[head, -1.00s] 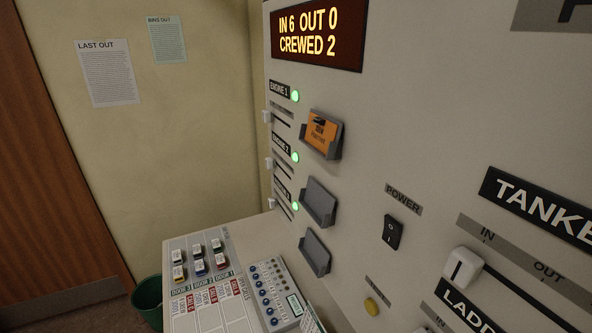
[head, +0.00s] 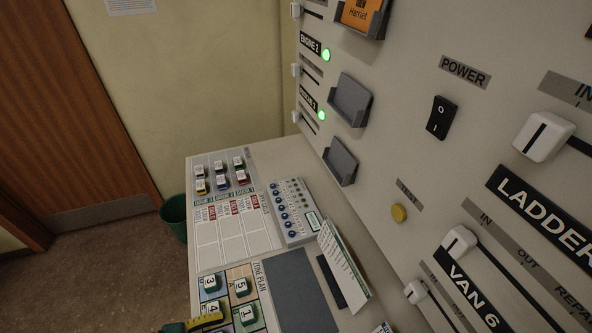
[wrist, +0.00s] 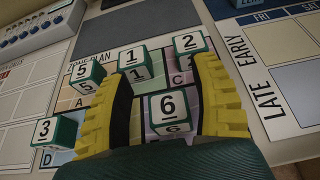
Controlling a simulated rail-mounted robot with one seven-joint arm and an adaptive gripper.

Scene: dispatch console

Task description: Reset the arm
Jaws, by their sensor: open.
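My gripper (wrist: 163,72) shows in the wrist view as two yellow fingers with dark inner pads, spread wide apart. A green-and-white block marked 6 (wrist: 168,110) stands on the zone plan between the fingers in the picture, with visible gaps at its sides. Blocks marked 1 (wrist: 134,62), 2 (wrist: 188,45), 5 (wrist: 86,75) and 3 (wrist: 44,131) stand around the fingers.
A panel with sliders, grey card holders (head: 349,101) and a black power switch (head: 441,117) rises at the right. A small control box (head: 292,212) and an upright card (head: 342,265) stand on the desk. A green bin (head: 174,218) is on the floor.

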